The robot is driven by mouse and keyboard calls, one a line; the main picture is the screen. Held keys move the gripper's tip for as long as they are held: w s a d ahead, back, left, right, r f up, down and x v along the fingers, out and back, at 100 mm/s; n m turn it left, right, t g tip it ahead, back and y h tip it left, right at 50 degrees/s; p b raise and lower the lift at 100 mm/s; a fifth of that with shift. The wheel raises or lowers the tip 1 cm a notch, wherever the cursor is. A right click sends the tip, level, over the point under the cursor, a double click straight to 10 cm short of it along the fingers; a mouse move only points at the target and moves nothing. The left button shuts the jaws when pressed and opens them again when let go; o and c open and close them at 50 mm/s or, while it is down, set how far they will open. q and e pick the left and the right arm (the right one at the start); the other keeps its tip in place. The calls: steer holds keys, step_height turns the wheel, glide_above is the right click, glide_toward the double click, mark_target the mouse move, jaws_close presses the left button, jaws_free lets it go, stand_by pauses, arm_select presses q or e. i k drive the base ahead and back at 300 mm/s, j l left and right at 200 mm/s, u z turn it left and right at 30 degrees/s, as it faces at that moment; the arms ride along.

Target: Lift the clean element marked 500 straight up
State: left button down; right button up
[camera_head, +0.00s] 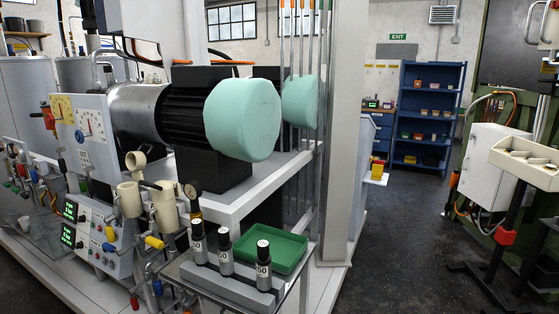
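Neither of my grippers is in view.
An empty-looking green tray (287,252) lies right behind the block on the same small stand. A machine with a mint-green capped motor (243,119) rises behind it. Valves and a control panel (88,232) crowd the left. Dark floor (400,250) is open to the right.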

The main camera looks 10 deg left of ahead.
mark_target(225, 250)
steer(key=i+l+u, duration=0.1)
steer(key=u, duration=0.4)
steer(key=l+u, duration=0.6)
steer(key=u, duration=0.35)
